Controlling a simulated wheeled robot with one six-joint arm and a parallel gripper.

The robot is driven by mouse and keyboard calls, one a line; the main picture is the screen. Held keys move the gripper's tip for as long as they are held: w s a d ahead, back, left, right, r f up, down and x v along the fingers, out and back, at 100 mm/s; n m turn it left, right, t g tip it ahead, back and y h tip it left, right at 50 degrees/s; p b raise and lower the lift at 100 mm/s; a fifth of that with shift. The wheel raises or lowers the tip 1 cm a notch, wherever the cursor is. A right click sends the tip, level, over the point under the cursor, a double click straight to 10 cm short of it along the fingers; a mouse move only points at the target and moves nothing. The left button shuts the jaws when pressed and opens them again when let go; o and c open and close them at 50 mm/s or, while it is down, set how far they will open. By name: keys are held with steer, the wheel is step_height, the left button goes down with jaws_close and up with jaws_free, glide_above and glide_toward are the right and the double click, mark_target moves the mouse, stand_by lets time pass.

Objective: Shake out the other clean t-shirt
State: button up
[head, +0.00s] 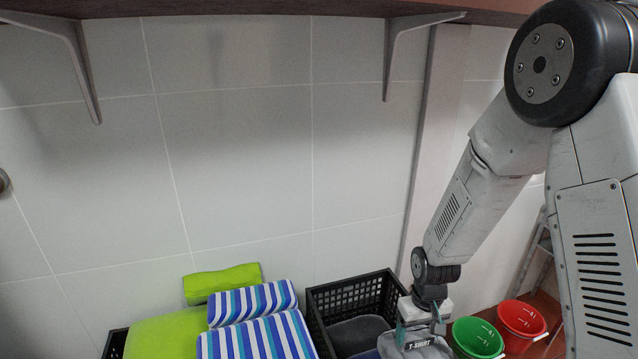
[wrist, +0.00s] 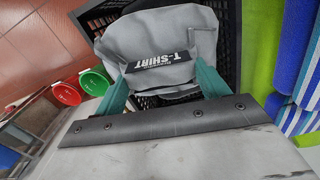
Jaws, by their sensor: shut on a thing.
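A grey t-shirt (wrist: 158,55) with a dark label reading "T-SHIRT" is held between the green fingers of my gripper (wrist: 160,92). In the head view the same t-shirt (head: 415,346) hangs at the bottom edge, under my gripper (head: 420,326), and its lower part is cut off. The shirt looks bunched or folded, and its far side is hidden. It is in front of the black crate (head: 350,292), which in the wrist view lies behind and around it.
Dark grey cloth (head: 358,335) lies in the crate. A green bucket (head: 477,338) and a red bucket (head: 522,318) stand to the right. A shelf (head: 250,8) with brackets overhangs above.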

steer(key=w+d+r+m, duration=0.2)
steer(key=w, duration=0.5)
step_height(320, 180, up, 9)
steer(key=w+d, duration=0.1)
step_height(320, 180, down, 10)
steer(key=shift+r, duration=0.25)
steer(key=shift+w, duration=0.1)
stand_by(0.3)
